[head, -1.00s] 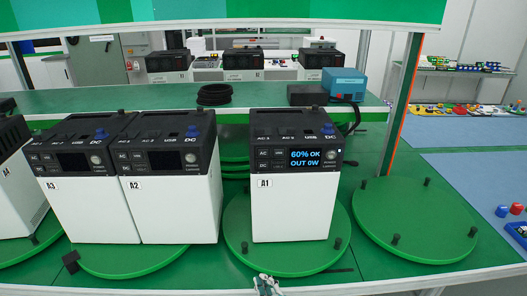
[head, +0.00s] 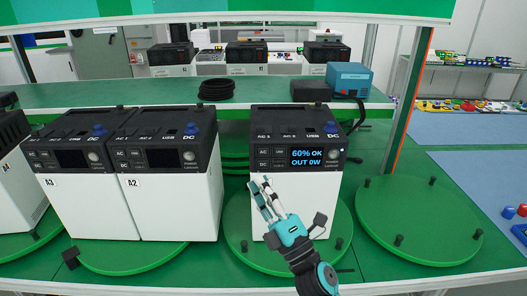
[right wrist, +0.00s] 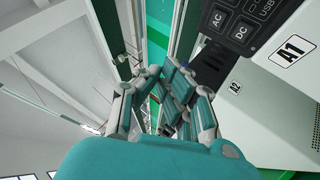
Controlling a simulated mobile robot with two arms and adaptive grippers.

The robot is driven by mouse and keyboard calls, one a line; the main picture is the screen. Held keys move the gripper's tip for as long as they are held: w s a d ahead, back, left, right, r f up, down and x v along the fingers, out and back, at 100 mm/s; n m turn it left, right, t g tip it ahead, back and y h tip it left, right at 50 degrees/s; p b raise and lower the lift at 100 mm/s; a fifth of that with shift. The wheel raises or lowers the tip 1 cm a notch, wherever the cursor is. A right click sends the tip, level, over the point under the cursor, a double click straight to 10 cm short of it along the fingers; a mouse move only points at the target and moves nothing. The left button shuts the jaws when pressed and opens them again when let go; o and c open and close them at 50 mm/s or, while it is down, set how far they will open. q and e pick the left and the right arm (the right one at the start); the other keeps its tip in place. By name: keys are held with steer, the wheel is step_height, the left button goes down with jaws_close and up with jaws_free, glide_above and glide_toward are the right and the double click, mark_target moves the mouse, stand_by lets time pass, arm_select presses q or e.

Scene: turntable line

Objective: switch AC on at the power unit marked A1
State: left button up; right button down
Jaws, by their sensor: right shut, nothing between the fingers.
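The power unit marked A1 (head: 318,204) is a white box with a black top on a green turntable. Its lit screen (head: 307,157) reads "60% OK" and "OUT 0W". The AC button (head: 263,152) sits on the left of the black panel, above the DC button (head: 263,164). The AC button (right wrist: 221,20) and A1 label (right wrist: 291,50) also show in the right wrist view. My right gripper (head: 262,185) is shut and empty, in front of A1's left side, below the buttons. It hides the label in the head view. My left gripper is not in view.
Units A2 (head: 180,208) and A3 (head: 92,208) stand to the left with dark screens. An empty green turntable (head: 418,222) with black pegs lies to the right. Behind are a black cable coil (head: 216,88) and a blue box (head: 348,78) on a green shelf.

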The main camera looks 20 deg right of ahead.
mark_target(263, 152)
steer(key=w+d+b, duration=0.1)
steer(key=w+d, duration=0.1)
steer(key=w, duration=0.6)
steer(key=shift+w+d, duration=0.2)
steer(key=shift+w, duration=0.05)
steer(key=shift+w+b, duration=0.1)
steer(key=shift+b, duration=0.25)
stand_by(1.3)
steer(key=shift+w+d, duration=0.1)
steer(key=shift+w, duration=0.2)
steer(key=shift+w+d, duration=0.1)
steer(key=shift+w, duration=0.2)
stand_by(0.5)
stand_by(0.4)
steer(key=shift+s+a, duration=0.2)
steer(key=shift+s, duration=0.55)
